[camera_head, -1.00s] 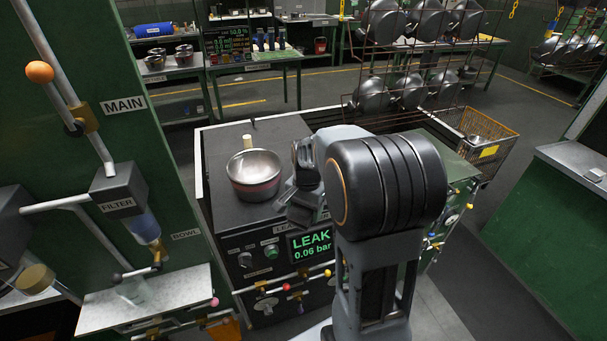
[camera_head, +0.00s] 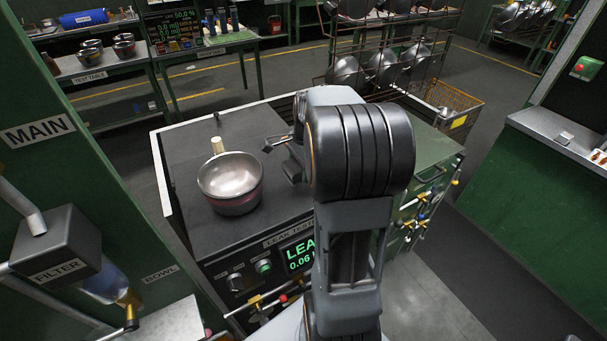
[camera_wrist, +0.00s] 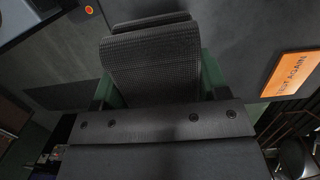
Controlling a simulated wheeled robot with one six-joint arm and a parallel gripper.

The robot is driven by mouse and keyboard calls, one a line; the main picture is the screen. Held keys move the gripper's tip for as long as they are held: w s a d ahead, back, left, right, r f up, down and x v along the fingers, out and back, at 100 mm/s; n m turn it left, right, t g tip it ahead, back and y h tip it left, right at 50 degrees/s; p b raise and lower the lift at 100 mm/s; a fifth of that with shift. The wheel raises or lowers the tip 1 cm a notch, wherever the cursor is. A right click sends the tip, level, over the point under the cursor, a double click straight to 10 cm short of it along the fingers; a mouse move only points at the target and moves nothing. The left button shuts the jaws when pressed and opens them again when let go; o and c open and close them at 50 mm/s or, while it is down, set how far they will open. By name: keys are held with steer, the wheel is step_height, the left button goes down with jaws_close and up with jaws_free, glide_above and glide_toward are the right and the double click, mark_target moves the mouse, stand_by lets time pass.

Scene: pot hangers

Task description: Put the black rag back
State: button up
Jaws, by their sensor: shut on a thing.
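My gripper (camera_wrist: 154,88) is at the bottom middle of the wrist view, with green parts on either side of a black, woven-textured rag (camera_wrist: 152,62). It is shut on this rag, which bends over between the fingers. In the head view, a small dark part of my gripper (camera_head: 279,146) shows left of my arm, above the dark bench top and right of the steel bowl. My arm hides most of it there, and I cannot make out the rag clearly in that view.
The steel bowl (camera_head: 231,182) with a handle stands on the leak-test bench (camera_head: 187,150). A wire basket (camera_head: 452,105) and a rack of hanging pots (camera_head: 383,66) are behind my arm. A green filter wall (camera_head: 40,180) is at left. An orange sign (camera_wrist: 291,74) shows at right in the wrist view.

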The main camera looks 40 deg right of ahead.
steer(key=f, duration=0.1)
steer(key=w+d+f, duration=0.2)
steer(key=shift+w+d+f, duration=0.1)
steer(key=shift+f, duration=1.9)
steer(key=shift+f, duration=0.2)
steer(key=o, duration=1)
steer(key=shift+o, duration=0.2)
steer(key=r, duration=0.3)
steer(key=d+r, duration=0.1)
steer(key=r, duration=0.7)
steer(key=shift+d+r, duration=0.25)
steer(key=shift+a+r+n, duration=0.4)
steer(key=shift+a, duration=0.2)
steer(key=shift+a+r+n, duration=0.35)
steer(key=shift+a+n, duration=0.05)
steer(key=shift+a, duration=0.15)
steer(key=s+a+n+t, duration=0.2)
steer(key=s+a+n, duration=0.4)
steer(key=a+n, duration=0.3)
steer(key=s+a+n+t+h, duration=0.1)
steer(key=s+a+n+t, duration=0.1)
steer(key=s+a+n, duration=0.4)
steer(key=a+f+n, duration=0.1)
steer(key=a+n, duration=0.2)
steer(key=a, duration=0.1)
steer(key=shift+a, duration=0.3)
